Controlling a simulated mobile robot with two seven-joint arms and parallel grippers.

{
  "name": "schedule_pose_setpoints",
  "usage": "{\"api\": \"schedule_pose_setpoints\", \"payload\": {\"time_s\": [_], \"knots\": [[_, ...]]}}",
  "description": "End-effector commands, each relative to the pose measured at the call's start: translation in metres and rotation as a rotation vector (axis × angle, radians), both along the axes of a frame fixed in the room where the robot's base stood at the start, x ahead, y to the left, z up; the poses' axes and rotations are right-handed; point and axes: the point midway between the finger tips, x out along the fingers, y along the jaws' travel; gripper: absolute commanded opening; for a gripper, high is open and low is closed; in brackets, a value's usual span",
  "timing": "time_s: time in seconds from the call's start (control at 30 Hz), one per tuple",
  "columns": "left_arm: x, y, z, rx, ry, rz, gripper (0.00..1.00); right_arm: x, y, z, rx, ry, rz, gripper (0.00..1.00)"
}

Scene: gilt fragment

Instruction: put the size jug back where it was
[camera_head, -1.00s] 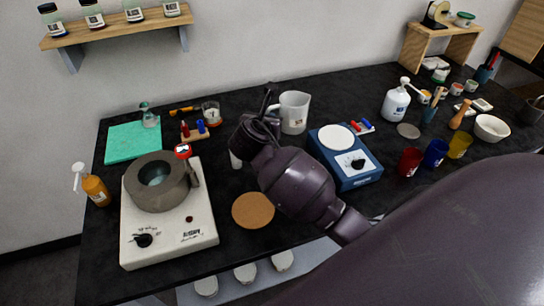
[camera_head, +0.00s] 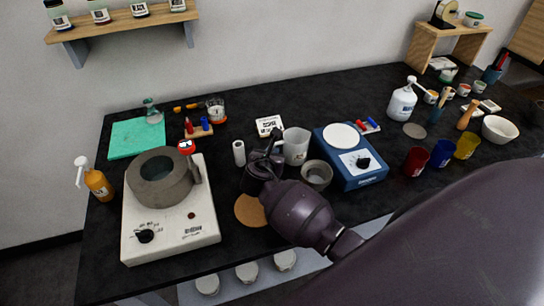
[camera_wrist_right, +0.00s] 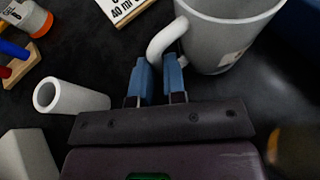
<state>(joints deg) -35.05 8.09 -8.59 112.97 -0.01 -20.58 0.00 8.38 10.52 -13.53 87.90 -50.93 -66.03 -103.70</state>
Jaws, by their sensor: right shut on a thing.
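The size jug (camera_head: 297,147) is a pale grey mug-like jug with a handle and a small label, right of the middle of the bench and left of the blue scale. My right gripper (camera_head: 277,150) is shut on its handle. In the right wrist view the blue fingertips (camera_wrist_right: 160,77) meet the handle of the jug (camera_wrist_right: 225,42), which looks upright. I cannot tell whether its base touches the bench. A white card (camera_head: 268,125) with printing lies behind the gripper; its "40 ml" text shows in the right wrist view (camera_wrist_right: 122,9). My left gripper is out of view.
The blue scale (camera_head: 349,177) stands close right of the jug, with a small grey bowl (camera_head: 317,174) between. A white cylinder (camera_head: 239,153) and a cork mat (camera_head: 249,211) are to the left. The hot plate (camera_head: 203,236) is farther left. The bench behind the card is clear.

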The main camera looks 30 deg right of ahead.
Motion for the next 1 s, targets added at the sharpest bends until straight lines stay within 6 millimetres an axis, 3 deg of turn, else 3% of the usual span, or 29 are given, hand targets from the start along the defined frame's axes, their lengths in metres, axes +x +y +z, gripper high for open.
{"api": "schedule_pose_setpoints", "payload": {"time_s": [0.47, 0.5, 0.67, 1.0], "knots": [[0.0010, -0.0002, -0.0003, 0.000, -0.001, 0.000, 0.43, 0.0002, 0.0002, -0.0085, -0.001, -0.001, 0.000, 0.00], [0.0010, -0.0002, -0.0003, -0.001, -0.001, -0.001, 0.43, 0.0001, 0.0001, -0.0089, 0.000, 0.000, 0.000, 0.15], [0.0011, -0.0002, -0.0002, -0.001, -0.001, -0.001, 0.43, 0.0001, 0.0001, -0.0087, 0.000, 0.000, 0.000, 0.37], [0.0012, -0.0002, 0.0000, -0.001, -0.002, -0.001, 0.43, -0.0005, 0.0008, -0.0055, 0.001, -0.001, 0.001, 0.37]]}}
